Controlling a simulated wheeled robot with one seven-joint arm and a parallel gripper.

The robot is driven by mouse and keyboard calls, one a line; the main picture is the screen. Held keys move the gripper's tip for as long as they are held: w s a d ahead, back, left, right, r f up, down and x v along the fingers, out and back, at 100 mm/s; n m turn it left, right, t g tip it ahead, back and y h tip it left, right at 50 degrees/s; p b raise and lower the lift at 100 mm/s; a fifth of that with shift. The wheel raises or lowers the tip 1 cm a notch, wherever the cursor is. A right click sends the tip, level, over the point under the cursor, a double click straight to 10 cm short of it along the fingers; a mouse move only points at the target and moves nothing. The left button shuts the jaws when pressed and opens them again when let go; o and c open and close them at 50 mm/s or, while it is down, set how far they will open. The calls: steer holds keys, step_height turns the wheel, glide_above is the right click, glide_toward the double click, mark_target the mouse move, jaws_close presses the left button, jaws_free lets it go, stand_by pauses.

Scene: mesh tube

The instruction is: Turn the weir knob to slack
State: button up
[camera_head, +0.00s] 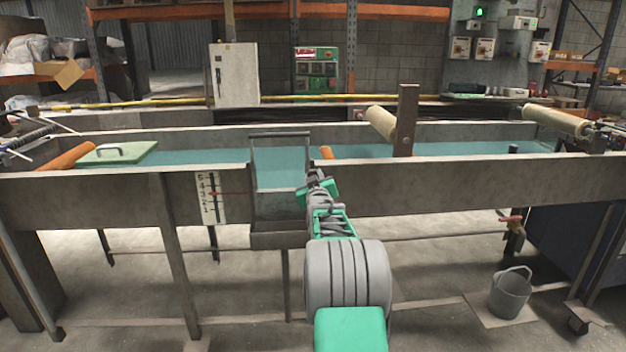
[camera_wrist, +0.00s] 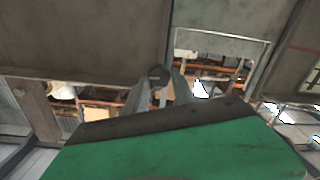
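The weir (camera_head: 278,212) is a grey metal gate set in the front wall of the long water trough. My gripper (camera_head: 316,178) is close to the trough's front wall, just right of the weir. In the wrist view, a small dark rounded piece (camera_wrist: 158,72), perhaps the weir knob, shows at the ends of my two grey fingers (camera_wrist: 160,82). Whether they touch or hold it is unclear. In the head view my arm and gripper hide that spot. I can read no slack mark. A numbered white scale (camera_head: 209,198) with a red pointer is left of the weir.
The trough's front wall (camera_head: 500,190) runs across the view. A post (camera_head: 406,120) and a cream roller (camera_head: 381,123) stand to the right of my gripper. A green board with a handle (camera_head: 118,153) lies at left. A grey bucket (camera_head: 510,293) stands on the floor.

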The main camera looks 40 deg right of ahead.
steer(key=o, duration=0.4)
steer(key=shift+o, duration=0.2)
steer(key=v, duration=0.7)
steer(key=shift+s+a, duration=0.25)
steer(key=shift+s, duration=0.05)
steer(key=w+d+m+p, duration=0.2)
steer(key=p, duration=0.1)
steer(key=w+d+m+p, duration=0.2)
steer(key=w+p, duration=0.1)
steer(key=p, duration=0.1)
steer(key=w+d+m+p, duration=0.2)
steer(key=w+p, duration=0.1)
steer(key=p, duration=0.1)
steer(key=shift+w+f, duration=0.1)
steer(key=shift+w, duration=0.15)
